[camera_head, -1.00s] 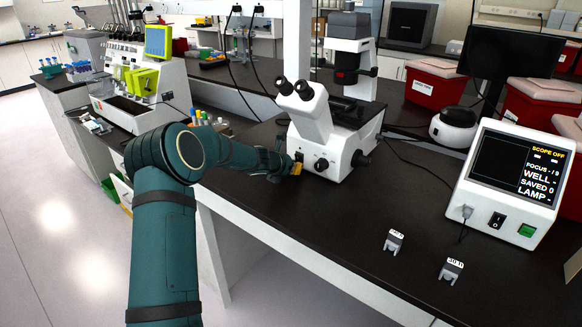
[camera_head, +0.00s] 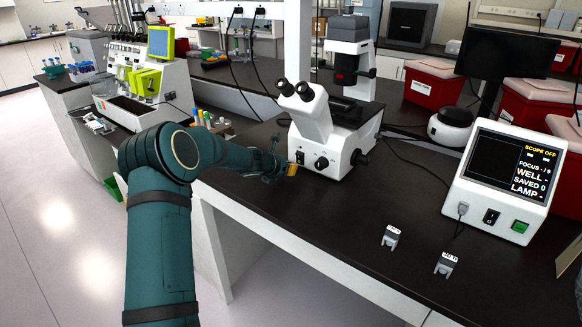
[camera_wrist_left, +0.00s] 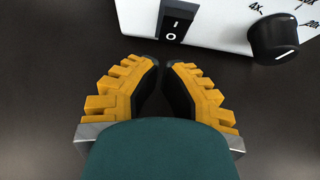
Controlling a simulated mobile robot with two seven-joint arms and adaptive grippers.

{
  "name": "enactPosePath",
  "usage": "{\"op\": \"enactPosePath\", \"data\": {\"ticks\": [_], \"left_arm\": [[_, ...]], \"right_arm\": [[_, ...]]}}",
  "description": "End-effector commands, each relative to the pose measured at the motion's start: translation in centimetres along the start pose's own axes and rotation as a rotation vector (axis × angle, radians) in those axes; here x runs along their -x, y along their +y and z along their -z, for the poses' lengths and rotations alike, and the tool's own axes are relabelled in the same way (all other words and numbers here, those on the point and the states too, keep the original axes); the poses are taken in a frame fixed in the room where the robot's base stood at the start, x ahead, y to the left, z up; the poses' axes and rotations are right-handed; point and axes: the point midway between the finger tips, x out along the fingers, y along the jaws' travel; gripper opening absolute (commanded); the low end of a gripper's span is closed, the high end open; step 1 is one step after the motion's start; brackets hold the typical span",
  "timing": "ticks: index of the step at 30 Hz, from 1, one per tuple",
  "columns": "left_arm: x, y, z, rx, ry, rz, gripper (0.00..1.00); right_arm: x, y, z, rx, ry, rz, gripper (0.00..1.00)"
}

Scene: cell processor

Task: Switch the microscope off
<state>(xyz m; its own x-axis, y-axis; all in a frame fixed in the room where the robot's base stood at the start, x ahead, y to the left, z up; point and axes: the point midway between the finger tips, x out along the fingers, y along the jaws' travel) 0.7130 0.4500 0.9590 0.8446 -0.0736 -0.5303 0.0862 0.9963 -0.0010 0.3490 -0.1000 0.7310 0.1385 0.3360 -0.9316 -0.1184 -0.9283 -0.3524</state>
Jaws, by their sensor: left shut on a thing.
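The white microscope (camera_head: 336,135) stands on the dark bench. Its black rocker switch (camera_head: 300,157) is low on the front, beside a round knob. In the left wrist view the switch (camera_wrist_left: 176,20) shows its I and O marks, above the fingertips. My left gripper (camera_head: 289,170) is low at the microscope's front left, beside the switch. Its yellow fingers (camera_wrist_left: 165,62) are drawn nearly together, and I see nothing between the tips. They look slightly apart from the switch. The control box (camera_head: 506,180) at the right reads SCOPE OFF. My right gripper is out of view.
Two small grey labelled pieces (camera_head: 391,236) (camera_head: 446,264) lie on the bench in front of the control box. A cable runs from microscope to box. Red bins (camera_head: 436,85) and a monitor (camera_head: 505,52) stand behind. The front bench is otherwise mostly clear.

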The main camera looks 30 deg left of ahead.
Motion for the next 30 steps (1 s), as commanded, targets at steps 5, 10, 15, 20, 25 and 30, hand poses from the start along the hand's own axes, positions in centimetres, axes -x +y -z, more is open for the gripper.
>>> {"op": "enactPosePath", "data": {"ticks": [5, 10, 15, 20, 25, 30], "left_arm": [[3.0, 0.2, 1.4, 0.0, 0.004, -0.002, 0.0], [6.1, 0.2, 2.4, -0.001, 0.007, -0.002, 0.0], [8.4, 0.2, 3.1, -0.001, 0.008, -0.001, 0.0], [9.4, 0.1, 3.5, 0.0, 0.008, -0.001, 0.0], [9.6, 0.1, 3.5, 0.0, 0.008, 0.0, 0.0], [9.6, 0.2, 3.6, 0.0, 0.009, 0.0, 0.0]], "right_arm": [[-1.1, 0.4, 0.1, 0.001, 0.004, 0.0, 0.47], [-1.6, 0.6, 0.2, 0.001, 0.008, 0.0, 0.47], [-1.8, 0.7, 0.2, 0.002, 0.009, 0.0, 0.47], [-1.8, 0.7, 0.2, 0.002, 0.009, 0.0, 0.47], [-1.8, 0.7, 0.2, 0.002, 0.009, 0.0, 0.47], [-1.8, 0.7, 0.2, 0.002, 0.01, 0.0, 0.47]]}}
